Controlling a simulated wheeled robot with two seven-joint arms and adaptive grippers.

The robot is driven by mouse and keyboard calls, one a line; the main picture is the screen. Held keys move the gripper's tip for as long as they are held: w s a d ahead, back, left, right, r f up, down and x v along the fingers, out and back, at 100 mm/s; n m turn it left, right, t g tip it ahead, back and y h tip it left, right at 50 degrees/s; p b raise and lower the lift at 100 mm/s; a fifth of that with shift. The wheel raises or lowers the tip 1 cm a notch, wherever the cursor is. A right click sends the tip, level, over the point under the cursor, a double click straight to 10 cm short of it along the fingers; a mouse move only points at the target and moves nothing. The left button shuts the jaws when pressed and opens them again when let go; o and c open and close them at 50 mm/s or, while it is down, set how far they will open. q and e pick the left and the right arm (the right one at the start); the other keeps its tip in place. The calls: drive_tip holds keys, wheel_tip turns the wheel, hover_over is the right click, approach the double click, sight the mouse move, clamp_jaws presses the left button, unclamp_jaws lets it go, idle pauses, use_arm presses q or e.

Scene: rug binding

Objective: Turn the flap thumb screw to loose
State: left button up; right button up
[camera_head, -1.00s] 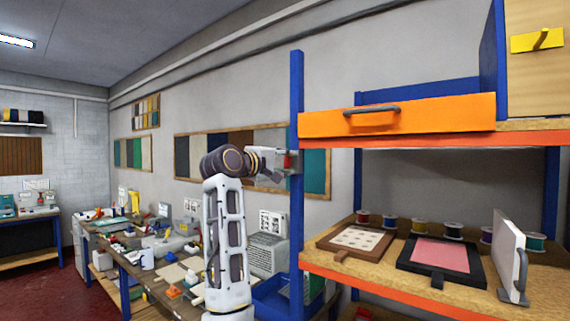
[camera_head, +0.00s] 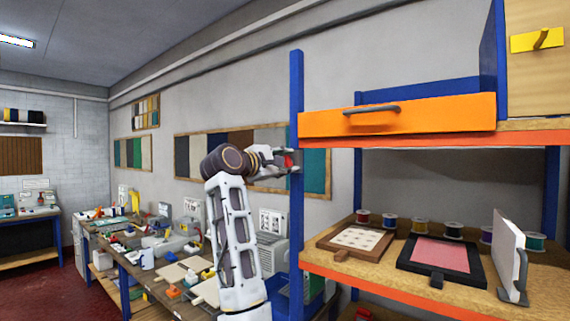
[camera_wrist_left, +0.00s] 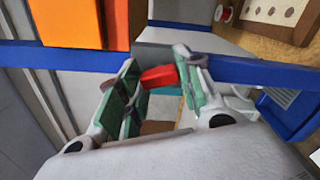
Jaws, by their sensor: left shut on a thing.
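The thumb screw is a small red knob (camera_head: 289,160) at the side of the blue upright post (camera_head: 297,220). In the left wrist view the red knob (camera_wrist_left: 159,77) sits between the green pads of my left gripper (camera_wrist_left: 158,88), by a grey plate (camera_wrist_left: 152,58) at the post. My left gripper (camera_head: 289,161) is shut on the red knob in the head view. The fingers hide part of the knob and its mount. The orange front panel (camera_head: 440,114) with a grey handle is right of the post and looks closed. My right gripper is not in view.
The shelf (camera_head: 400,272) below the panel holds a brown frame (camera_head: 325,242), a black frame with a pink sheet (camera_head: 440,254), several spools and a white upright board (camera_head: 507,255). A cluttered bench (camera_head: 135,275) runs along the wall at the left.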

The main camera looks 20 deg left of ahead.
use_arm(q)
drive_tip(key=shift+f, duration=0.1)
drive_tip(key=o, duration=1)
drive_tip(key=shift+a, duration=0.1)
drive_tip(key=shift+s, duration=0.1)
drive_tip(key=shift+v, duration=5.9)
